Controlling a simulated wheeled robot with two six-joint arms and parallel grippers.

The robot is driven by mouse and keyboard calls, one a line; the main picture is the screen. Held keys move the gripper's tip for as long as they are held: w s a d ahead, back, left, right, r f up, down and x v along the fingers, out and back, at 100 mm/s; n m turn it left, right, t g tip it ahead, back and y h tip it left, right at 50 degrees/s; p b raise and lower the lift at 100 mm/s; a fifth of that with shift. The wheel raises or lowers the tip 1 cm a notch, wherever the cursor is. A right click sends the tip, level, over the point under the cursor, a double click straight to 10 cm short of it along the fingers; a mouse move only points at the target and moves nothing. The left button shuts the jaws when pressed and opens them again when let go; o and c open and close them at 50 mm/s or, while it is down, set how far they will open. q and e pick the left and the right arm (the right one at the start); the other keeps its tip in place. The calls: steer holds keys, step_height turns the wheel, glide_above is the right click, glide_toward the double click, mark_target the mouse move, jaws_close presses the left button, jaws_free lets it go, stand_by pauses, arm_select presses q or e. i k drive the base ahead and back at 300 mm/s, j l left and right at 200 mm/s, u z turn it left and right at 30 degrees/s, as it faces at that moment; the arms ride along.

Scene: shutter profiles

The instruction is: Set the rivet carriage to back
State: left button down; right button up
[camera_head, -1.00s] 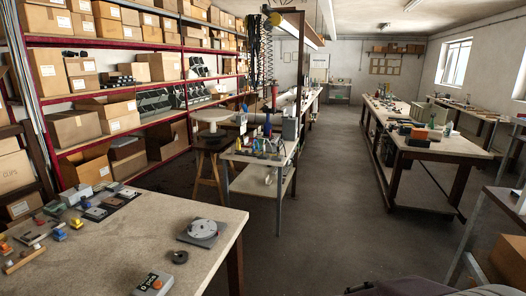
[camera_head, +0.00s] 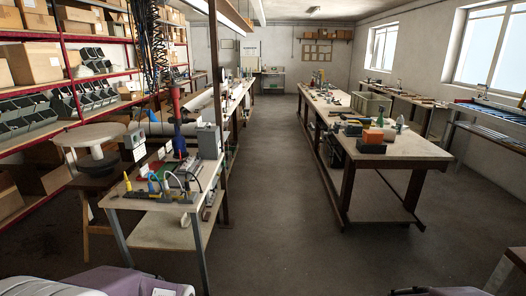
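I cannot pick out a rivet carriage for certain in the head view. The left workbench (camera_head: 165,232) carries cables, small tools and a grey box (camera_head: 209,138), and its long top runs back behind them. Blue and grey long profiles (camera_head: 492,113) lie on a rack at the right wall, too far off to show any carriage position. Neither gripper shows; only grey-purple parts, which look like my own body, are at the bottom edge.
A right workbench (camera_head: 402,150) holds an orange-and-black box (camera_head: 372,141) and a green-grey crate (camera_head: 370,104). A round-topped stand (camera_head: 92,135) is at left, before red shelves (camera_head: 75,85). The concrete aisle (camera_head: 275,190) between the benches is clear.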

mark_target(196, 128)
steer(key=i, duration=1.05)
steer(key=i+u, duration=0.1)
steer(key=i, duration=0.95)
steer(key=i+l, duration=0.2)
steer(key=i, duration=0.8)
steer(key=i+u, duration=0.25)
steer(key=i, duration=0.15)
steer(key=i+l+u, duration=0.25)
steer(key=i, duration=0.15)
steer(key=i+l+u, duration=0.2)
steer(key=i, duration=0.15)
